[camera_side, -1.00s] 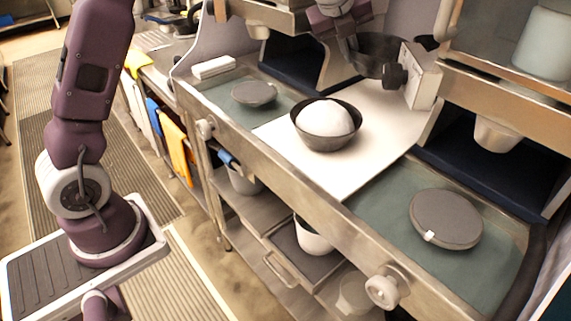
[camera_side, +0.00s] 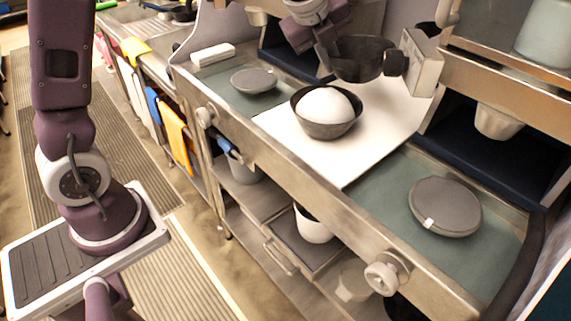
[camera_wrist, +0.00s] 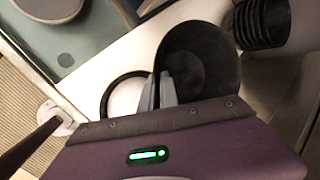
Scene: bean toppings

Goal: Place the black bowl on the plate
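The black bowl (camera_side: 360,60) hangs above the back of the white board in the side view, and also shows in the wrist view (camera_wrist: 212,50). My gripper (camera_side: 328,58) is shut on the bowl's rim, with a finger on each side of it in the wrist view (camera_wrist: 160,92). The bowl looks empty. Two flat grey round pieces look like plates: a smaller one (camera_side: 253,80) on the left green mat and a larger one (camera_side: 446,203) on the right green mat. I cannot tell which is the task's plate.
A second dark bowl (camera_side: 325,130) holding a white dome (camera_side: 325,104) stands on the white board (camera_side: 375,145), in front of the held bowl. Shelves rise behind. The counter has a metal front edge.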

